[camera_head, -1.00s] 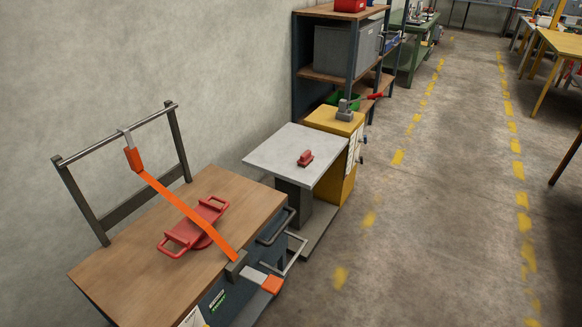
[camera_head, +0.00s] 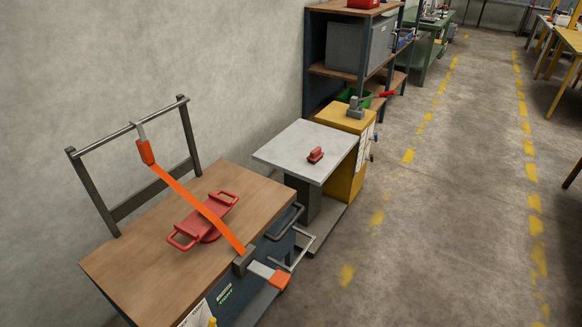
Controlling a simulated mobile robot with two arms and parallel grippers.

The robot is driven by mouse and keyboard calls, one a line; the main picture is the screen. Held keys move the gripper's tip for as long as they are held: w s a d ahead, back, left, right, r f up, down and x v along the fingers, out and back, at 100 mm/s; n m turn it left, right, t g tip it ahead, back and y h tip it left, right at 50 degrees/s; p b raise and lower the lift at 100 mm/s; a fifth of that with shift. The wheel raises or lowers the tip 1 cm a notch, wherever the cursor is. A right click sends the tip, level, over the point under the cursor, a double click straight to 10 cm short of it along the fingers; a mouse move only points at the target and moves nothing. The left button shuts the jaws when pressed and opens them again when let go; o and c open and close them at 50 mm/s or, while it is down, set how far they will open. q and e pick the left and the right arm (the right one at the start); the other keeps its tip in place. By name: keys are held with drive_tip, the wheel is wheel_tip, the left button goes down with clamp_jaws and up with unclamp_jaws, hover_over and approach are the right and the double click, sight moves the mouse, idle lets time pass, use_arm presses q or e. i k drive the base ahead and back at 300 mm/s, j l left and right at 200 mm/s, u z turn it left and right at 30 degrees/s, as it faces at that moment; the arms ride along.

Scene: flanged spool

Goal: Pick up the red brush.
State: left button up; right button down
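A small red brush (camera_head: 315,155) lies on the grey top of a pedestal table (camera_head: 290,145), right of the middle of that top. Nothing touches it or stands over it. Neither of my grippers shows in the head view.
A wooden-topped cart (camera_head: 135,255) stands in front, with a red two-handled flanged piece (camera_head: 205,220) under an orange strap (camera_head: 190,200). A yellow cabinet (camera_head: 345,183) with a grey tool on it and a shelf rack (camera_head: 316,85) stand behind the table. The floor (camera_head: 430,240) at right is clear.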

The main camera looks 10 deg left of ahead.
sight(315, 155)
drive_tip(key=i+l+u, duration=0.2)
drive_tip(key=i+l, duration=0.45)
drive_tip(key=i+l+u, duration=0.15)
drive_tip(key=i+l, duration=0.5)
drive_tip(key=l, duration=0.15)
